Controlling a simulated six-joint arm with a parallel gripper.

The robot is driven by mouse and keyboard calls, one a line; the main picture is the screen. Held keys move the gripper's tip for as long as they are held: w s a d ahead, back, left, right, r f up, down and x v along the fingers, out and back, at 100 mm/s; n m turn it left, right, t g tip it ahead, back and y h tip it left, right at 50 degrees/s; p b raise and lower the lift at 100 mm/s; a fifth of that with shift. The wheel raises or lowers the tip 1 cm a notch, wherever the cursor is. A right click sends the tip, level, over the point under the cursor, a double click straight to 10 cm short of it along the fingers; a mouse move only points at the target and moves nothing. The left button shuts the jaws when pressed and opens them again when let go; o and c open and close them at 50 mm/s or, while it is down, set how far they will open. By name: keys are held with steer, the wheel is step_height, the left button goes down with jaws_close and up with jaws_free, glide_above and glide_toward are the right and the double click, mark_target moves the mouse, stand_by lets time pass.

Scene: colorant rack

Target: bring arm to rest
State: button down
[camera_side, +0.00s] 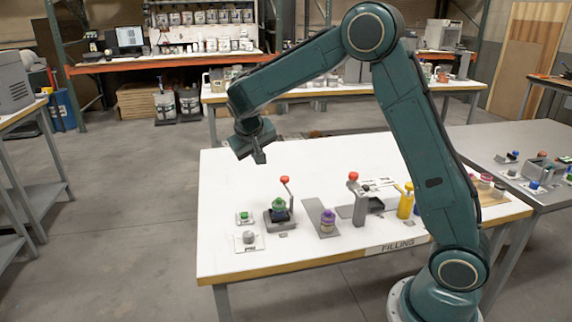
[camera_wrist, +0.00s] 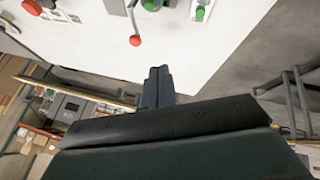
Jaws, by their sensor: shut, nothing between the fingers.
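My gripper (camera_side: 259,157) hangs above the left back part of the white table (camera_side: 228,185), clear of everything on it. Its fingers are together and empty. In the wrist view my gripper (camera_wrist: 158,72) points toward the table edge, with its two fingers side by side. My arm is raised and bent over the table. The table carries the label "FILLING" on its front edge.
On the table stand a red-knobbed lever device (camera_side: 285,181) with a green-topped item (camera_side: 279,205), a purple container (camera_side: 327,221), another red-topped lever (camera_side: 353,177) and a yellow item (camera_side: 405,203). The table's back left is bare. A grey table (camera_side: 490,140) adjoins at right.

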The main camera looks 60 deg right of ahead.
steer(key=s+a+r+n+t+y, duration=0.1)
steer(key=s+a+r, duration=0.25)
steer(key=s, duration=0.35)
steer(key=s+a+r+n+t+y, duration=0.1)
steer(key=s+a+r+y, duration=0.2)
steer(key=s, duration=0.4)
steer(key=s+a+r+n+t, duration=0.1)
steer(key=s+a+r, duration=0.25)
steer(key=s, duration=0.45)
steer(key=s+a+f+n+y, duration=0.1)
steer(key=s+a+n+y, duration=0.1)
steer(key=s, duration=0.7)
steer(key=shift+s+a+f, duration=0.2)
steer(key=shift+a, duration=0.3)
